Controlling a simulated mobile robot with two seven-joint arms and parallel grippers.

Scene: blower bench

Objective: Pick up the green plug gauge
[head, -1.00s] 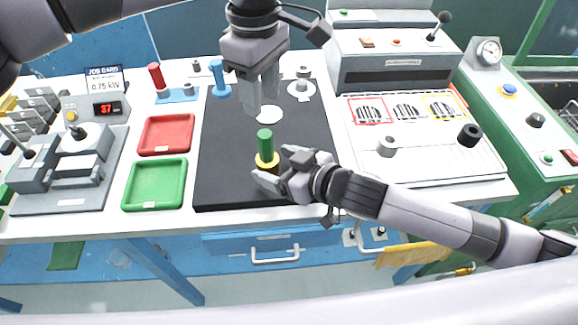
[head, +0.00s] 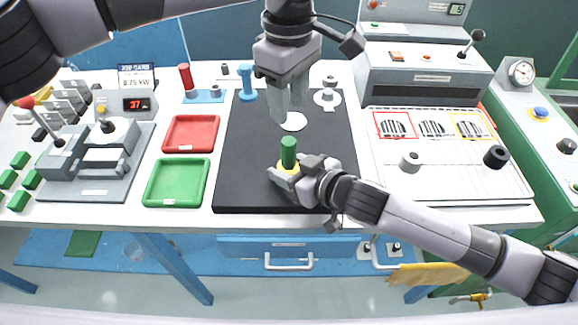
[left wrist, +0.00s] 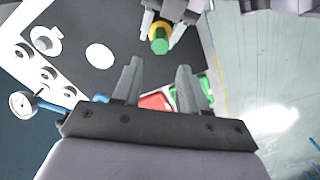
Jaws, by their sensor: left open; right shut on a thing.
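The green plug gauge (head: 289,152) stands upright in a yellow ring (head: 287,169) above the front of the black mat. In the left wrist view the green gauge (left wrist: 160,46) shows nearly end-on inside the yellow ring (left wrist: 162,30). My right gripper (head: 290,178) is shut on the yellow ring from the right; its fingers hide the ring's lower part. My left gripper (head: 290,103) is open and empty, pointing down above the mat, behind and above the gauge. Its two fingers (left wrist: 157,82) are apart with nothing between them.
A red tray (head: 191,149) and a green tray (head: 148,183) lie left of the black mat (head: 247,185). Red (head: 186,77) and blue (head: 246,82) handled pieces stand at the back. A white panel (head: 455,185) with grey and black cylinders lies right.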

